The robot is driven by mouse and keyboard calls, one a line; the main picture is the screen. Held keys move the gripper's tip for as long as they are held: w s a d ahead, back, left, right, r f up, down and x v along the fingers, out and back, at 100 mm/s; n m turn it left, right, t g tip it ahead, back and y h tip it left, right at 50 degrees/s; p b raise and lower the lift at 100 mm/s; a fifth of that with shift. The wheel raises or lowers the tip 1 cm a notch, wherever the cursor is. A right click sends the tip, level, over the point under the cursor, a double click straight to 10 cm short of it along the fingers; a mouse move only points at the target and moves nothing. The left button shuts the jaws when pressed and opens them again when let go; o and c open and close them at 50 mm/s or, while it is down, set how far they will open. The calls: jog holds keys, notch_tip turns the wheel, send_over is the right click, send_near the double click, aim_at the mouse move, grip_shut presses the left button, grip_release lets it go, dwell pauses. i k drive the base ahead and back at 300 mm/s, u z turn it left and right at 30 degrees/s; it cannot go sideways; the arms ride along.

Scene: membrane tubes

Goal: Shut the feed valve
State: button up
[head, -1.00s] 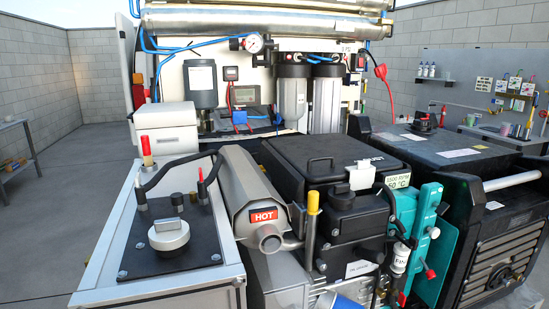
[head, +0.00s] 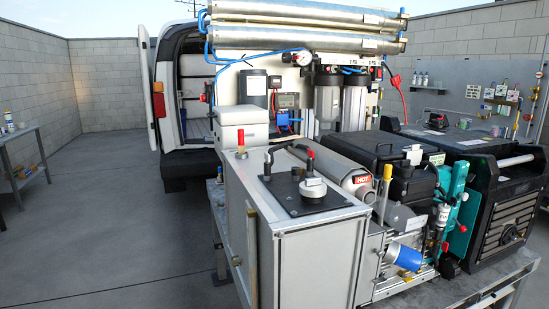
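My gripper is not in view. No part is clearly marked as the feed valve, so I cannot tell which one it is. A lever with a red tip (head: 240,139) stands upright behind the metal tank (head: 315,262). A red-tipped post (head: 310,161) sits on the tank's black top plate, beside a round silver cap (head: 313,188). A yellow-topped handle (head: 387,173) stands right of the HOT-labelled muffler (head: 340,172). Two steel membrane tubes (head: 305,12) lie across the top at the back, with a pressure gauge (head: 305,58) below them.
A van (head: 177,95) with an open back stands behind the equipment. A blue cylinder (head: 404,256) juts from the pump at the front. A black generator (head: 495,205) is at the right. A side table (head: 24,165) is at the far left. The floor (head: 110,210) at left is clear.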

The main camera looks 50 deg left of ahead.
aim_at(311, 153)
jog(key=z, duration=0.35)
jog(key=k, duration=0.35)
jog(key=u, duration=2.5)
